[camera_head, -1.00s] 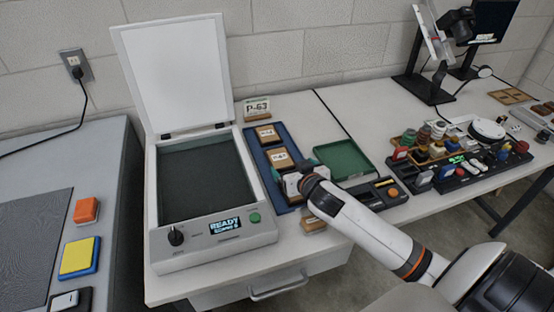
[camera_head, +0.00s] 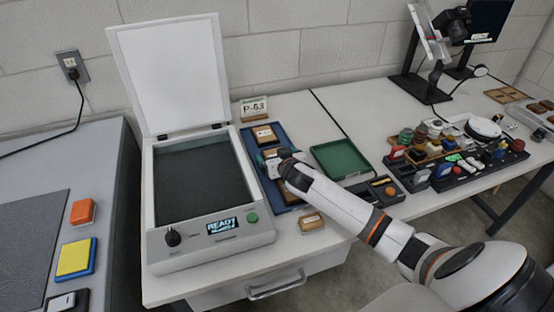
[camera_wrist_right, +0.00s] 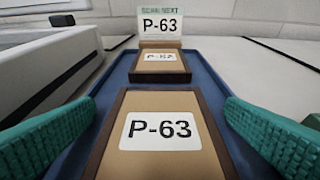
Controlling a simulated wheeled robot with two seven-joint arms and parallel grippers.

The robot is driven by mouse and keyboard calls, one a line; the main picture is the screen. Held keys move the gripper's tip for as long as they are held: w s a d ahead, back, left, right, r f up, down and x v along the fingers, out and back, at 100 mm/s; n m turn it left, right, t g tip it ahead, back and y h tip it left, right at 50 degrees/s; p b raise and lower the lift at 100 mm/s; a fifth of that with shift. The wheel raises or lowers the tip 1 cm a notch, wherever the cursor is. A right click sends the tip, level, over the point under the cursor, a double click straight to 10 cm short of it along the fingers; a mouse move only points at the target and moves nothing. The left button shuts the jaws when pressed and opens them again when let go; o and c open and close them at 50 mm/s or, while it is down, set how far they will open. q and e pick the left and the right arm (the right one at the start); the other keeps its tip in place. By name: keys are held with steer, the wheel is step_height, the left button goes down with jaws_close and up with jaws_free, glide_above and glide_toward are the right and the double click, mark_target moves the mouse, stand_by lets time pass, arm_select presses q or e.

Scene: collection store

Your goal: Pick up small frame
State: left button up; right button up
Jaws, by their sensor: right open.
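Small wooden frames with white labels lie in a row in a blue tray (camera_head: 249,143). The far frame (camera_head: 264,134) shows clear of my arm. In the right wrist view a near frame (camera_wrist_right: 163,150) labelled P-63 lies between the teal fingers, with the far frame (camera_wrist_right: 160,68) beyond it. My right gripper (camera_head: 270,160) is open over the tray; in the wrist view its fingers (camera_wrist_right: 160,138) stand apart on either side of the near frame, with no clear contact. In the head view my gripper hides most of that frame. My left gripper is not in view.
A card reading P-63 (camera_head: 254,108) stands behind the tray. An open-lidded scanner (camera_head: 208,241) is close on the left. A green tray (camera_head: 343,159) lies to the right. A small labelled block (camera_head: 311,221) sits at the table's front edge.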

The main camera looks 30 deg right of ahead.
steer(key=shift+c, duration=0.9)
steer(key=c, duration=0.9)
steer(key=shift+r, duration=0.15)
